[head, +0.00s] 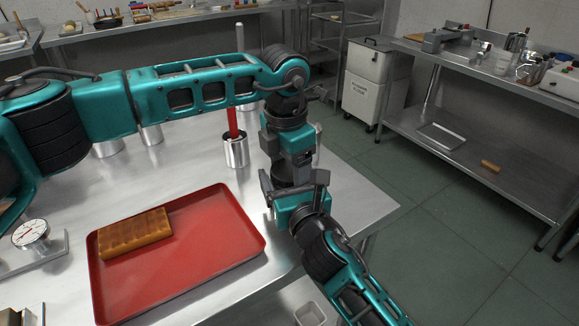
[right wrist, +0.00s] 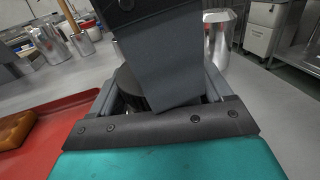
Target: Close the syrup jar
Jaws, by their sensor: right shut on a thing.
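I cannot clearly pick out the syrup jar. A shiny metal cylinder (right wrist: 218,38) stands behind the grippers in the right wrist view and may be it. My left gripper (head: 291,168) points down over the right part of the steel table, and its fingertips are hidden. My right gripper (head: 292,192) comes up from the lower right and meets it. In the right wrist view a dark round thing (right wrist: 130,88) sits between my right gripper's fingers, which are shut on it. A large grey block, probably part of my left gripper, covers much of it.
A red tray (head: 205,255) with a brown waffle-like slab (head: 135,234) lies on the table. A metal canister (head: 236,152) holding a red-handled tool stands behind it. A dial scale (head: 31,233) is at the left. The floor to the right is open.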

